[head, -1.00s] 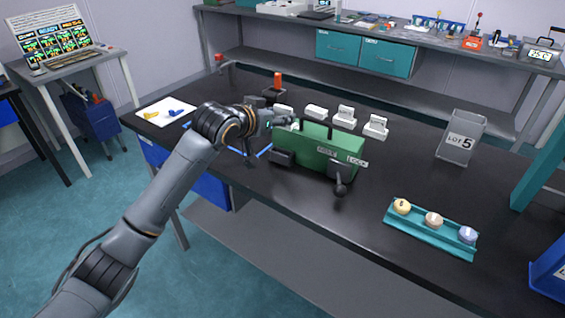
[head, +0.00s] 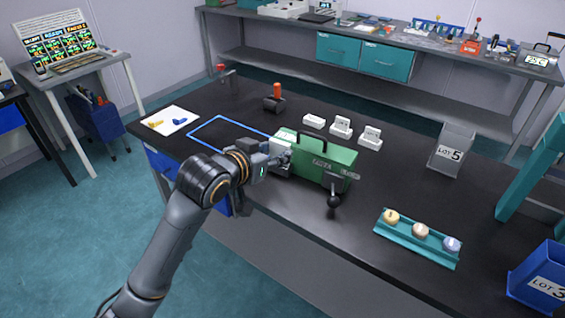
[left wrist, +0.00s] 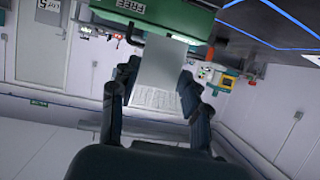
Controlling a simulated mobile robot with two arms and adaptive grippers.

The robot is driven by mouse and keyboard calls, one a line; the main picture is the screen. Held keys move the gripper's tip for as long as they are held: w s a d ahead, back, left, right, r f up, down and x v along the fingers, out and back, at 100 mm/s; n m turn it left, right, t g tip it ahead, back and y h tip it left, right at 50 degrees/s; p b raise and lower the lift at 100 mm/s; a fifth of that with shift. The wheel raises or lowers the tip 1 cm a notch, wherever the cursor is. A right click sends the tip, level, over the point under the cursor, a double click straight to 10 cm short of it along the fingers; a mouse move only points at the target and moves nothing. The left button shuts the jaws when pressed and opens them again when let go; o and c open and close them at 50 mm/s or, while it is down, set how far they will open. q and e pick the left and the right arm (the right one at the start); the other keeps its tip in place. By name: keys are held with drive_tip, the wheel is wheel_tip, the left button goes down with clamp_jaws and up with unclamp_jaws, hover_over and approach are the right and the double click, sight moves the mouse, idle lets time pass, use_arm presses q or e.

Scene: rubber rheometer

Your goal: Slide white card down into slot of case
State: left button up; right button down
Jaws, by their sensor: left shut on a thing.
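The green case (head: 328,160) stands on the dark table, with a black handle on top, a black knob lever at its front and lettering on its side. My left gripper (head: 283,158) is at the case's left end, shut on the white card (head: 279,147). In the left wrist view, the card (left wrist: 160,68) sits between both fingers (left wrist: 153,95), its far end close to the green case (left wrist: 165,14). The slot is hidden, and I cannot tell whether the card touches the case. My right gripper is not in view.
Several white pieces (head: 341,127) stand behind the case. A blue outline (head: 215,123) and a white sheet (head: 171,121) lie to the left. A teal rack (head: 419,240) with round samples is at front right, a grey LOT 5 bin (head: 452,150) behind it.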

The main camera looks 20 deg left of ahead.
use_arm(q)
drive_tip(key=w+a+f, duration=0.1)
drive_tip(key=w+f, duration=0.1)
drive_tip(key=w, duration=0.1)
drive_tip(key=w+a+f, duration=0.1)
drive_tip(key=w+f, duration=0.2)
drive_tip(key=w+a+f, duration=0.1)
drive_tip(key=w+f, duration=0.2)
drive_tip(key=w, duration=0.1)
drive_tip(key=shift+f+p, duration=0.1)
drive_tip(key=shift+p, duration=0.25)
wheel_tip(320, 180, down, 2)
drive_tip(key=shift+w+f+p, duration=0.1)
drive_tip(key=shift+f+p, duration=0.1)
drive_tip(key=shift+p, duration=0.1)
drive_tip(key=shift+f, duration=0.45)
drive_tip(key=shift+f, duration=0.1)
drive_tip(key=o, duration=0.9)
drive_tip(key=shift+o, duration=0.2)
